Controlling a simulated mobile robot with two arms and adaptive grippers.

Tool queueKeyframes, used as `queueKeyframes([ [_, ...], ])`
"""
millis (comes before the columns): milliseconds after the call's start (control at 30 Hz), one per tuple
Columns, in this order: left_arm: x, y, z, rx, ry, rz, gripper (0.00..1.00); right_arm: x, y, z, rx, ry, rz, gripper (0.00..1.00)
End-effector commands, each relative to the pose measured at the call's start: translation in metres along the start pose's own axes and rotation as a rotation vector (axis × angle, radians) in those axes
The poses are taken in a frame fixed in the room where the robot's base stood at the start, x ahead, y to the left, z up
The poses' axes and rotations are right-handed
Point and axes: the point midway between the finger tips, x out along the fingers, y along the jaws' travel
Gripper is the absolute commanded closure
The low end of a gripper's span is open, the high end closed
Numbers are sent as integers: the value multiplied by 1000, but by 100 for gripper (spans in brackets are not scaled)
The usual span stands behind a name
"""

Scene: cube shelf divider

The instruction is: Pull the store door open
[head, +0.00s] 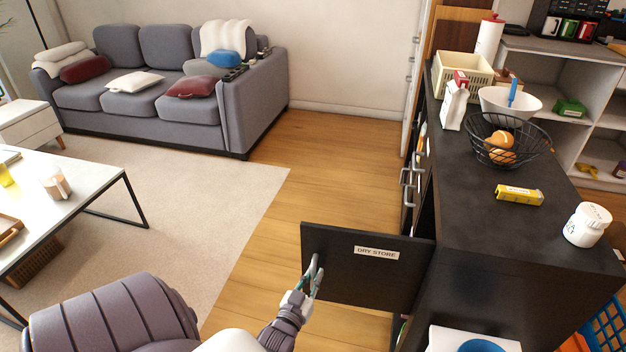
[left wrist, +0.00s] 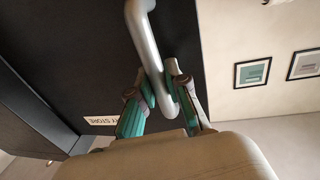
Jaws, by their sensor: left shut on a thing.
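The store door (head: 345,278) is a black panel with a white "DRY STORE" label (head: 377,252). In the head view it stands swung out from the black cabinet (head: 480,225), reaching left over the wood floor. Its grey bar handle (head: 315,265) is near the free left edge. My left gripper (head: 309,281) is at that handle. In the left wrist view the green-padded fingers (left wrist: 163,93) are closed around the handle bar (left wrist: 146,42), and the label (left wrist: 101,120) shows upside down. My right gripper is not in view.
On the cabinet top are a wire basket (head: 508,150) with fruit, a white jar (head: 586,225), a yellow box (head: 519,194) and a white bowl (head: 530,98). A coffee table (head: 75,185) stands at left, a grey sofa (head: 150,100) behind. Floor (head: 330,180) left of the cabinet is clear.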

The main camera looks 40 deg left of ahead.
Motion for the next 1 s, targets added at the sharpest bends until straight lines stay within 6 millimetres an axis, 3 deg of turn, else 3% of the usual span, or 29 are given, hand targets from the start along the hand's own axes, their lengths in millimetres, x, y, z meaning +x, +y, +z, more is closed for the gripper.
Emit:
queueKeyframes([
  [433,-1,0,-2,0,5,-1,100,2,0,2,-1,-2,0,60],
  [467,-1,0,-2,0,5,-1,80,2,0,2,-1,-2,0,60],
  [600,-1,0,-1,0,3,-1,59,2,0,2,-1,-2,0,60],
  [1000,-10,1,1,-1,-1,0,59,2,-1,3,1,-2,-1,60],
])
